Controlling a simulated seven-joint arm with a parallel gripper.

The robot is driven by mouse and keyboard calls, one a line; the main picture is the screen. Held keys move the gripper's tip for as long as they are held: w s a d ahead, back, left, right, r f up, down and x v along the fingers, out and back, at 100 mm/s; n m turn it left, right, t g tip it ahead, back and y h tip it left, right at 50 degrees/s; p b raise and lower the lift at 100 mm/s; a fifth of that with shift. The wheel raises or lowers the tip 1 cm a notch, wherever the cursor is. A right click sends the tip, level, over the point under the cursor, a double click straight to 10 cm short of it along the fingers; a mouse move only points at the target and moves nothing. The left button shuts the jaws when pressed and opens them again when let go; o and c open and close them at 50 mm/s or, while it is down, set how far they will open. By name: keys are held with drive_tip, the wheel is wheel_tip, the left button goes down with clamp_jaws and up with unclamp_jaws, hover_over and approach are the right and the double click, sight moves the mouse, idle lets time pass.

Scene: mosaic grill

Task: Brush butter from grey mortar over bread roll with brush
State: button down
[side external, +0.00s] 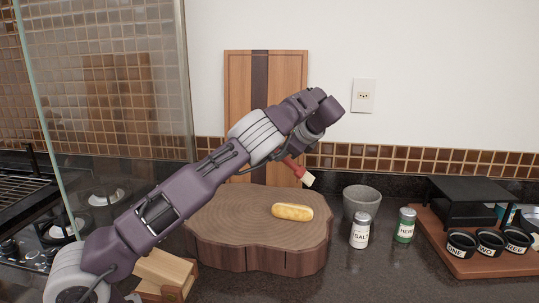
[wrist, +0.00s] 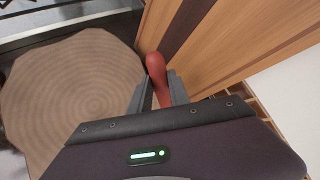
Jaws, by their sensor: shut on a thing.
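The brush (side external: 297,171) has a red handle and pale bristles, which point down and to the right. My gripper (wrist: 158,90) is shut on its red handle, which also shows between the fingers in the wrist view (wrist: 158,72). The bristles are hidden in the wrist view. In the side view my arm hides most of the gripper. The brush is in the air above the bread roll (side external: 292,212), which lies on a wooden block. The grey mortar (side external: 362,202) stands right of the block, and the butter inside cannot be seen.
The thick wooden block (side external: 225,222) has free room left of the roll. Salt (side external: 360,231) and herb (side external: 404,226) shakers stand near the mortar. A tray (side external: 450,257) with black cups is at the right. A tall board (side external: 238,105) leans on the wall behind.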

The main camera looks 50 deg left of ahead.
drive_tip(key=w+d+r+m+t+y, duration=0.1)
drive_tip(key=w+d+r+m+t, duration=0.35)
drive_tip(key=w+d, duration=0.2)
drive_tip(key=w+d+r+m+t+y, duration=0.1)
drive_tip(key=w+d+r+m+t, duration=0.3)
drive_tip(key=w+d+r+t, duration=0.3)
wheel_tip(320, 180, down, 19)
drive_tip(key=w+a, duration=0.1)
drive_tip(key=shift+a+y, duration=0.15)
drive_tip(key=shift+y, duration=0.15)
drive_tip(key=shift+f, duration=0.75)
idle(1.2)
drive_tip(key=shift+r, duration=0.1)
wheel_tip(320, 180, up, 7)
idle(0.6)
wheel_tip(320, 180, up, 7)
idle(0.6)
